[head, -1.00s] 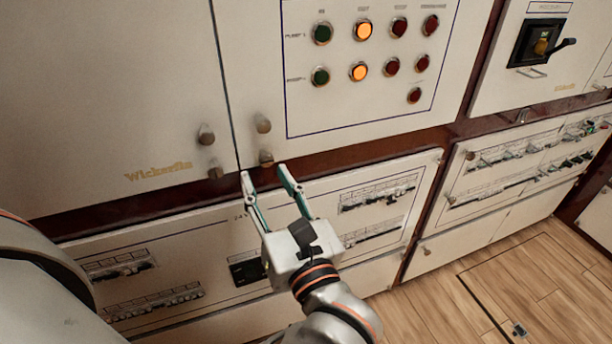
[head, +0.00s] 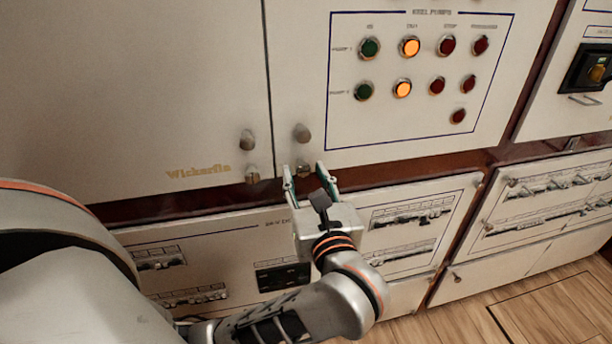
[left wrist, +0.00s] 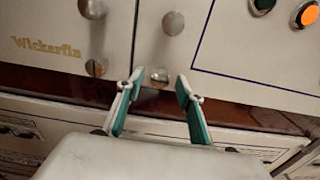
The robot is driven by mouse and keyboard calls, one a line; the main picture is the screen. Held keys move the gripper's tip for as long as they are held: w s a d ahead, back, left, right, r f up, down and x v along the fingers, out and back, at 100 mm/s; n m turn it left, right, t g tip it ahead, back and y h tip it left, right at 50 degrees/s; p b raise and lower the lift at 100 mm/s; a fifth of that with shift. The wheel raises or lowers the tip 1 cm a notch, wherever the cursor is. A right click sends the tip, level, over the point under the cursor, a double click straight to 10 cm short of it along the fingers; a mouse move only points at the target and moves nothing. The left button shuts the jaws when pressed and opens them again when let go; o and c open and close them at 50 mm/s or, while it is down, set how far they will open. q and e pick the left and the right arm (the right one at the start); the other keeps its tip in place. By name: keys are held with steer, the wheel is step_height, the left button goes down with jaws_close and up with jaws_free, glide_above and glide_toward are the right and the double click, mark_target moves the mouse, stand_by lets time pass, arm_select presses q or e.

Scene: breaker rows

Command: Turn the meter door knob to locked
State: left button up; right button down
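Two cabinet doors meet at a vertical seam, with small metal knobs low on each side. The left door carries an upper knob (head: 247,140) and a lower knob (head: 252,174). The right door carries an upper knob (head: 302,133) and a lower knob (head: 303,168). I cannot tell which is the meter door knob. My left gripper (head: 306,178) is open, its fingers pointing at the right door's lower knob. In the left wrist view this knob (left wrist: 159,75) appears between the fingertips, with nothing held; contact is unclear. My right gripper is not in view.
The right door bears a panel of green, orange and red buttons (head: 410,46). A dark red ledge (head: 420,170) runs below the doors. Lower breaker panels (head: 410,215) lie beneath my left gripper. Wooden floor (head: 520,305) is free at lower right.

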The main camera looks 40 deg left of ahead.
arm_select(q)
jaws_close()
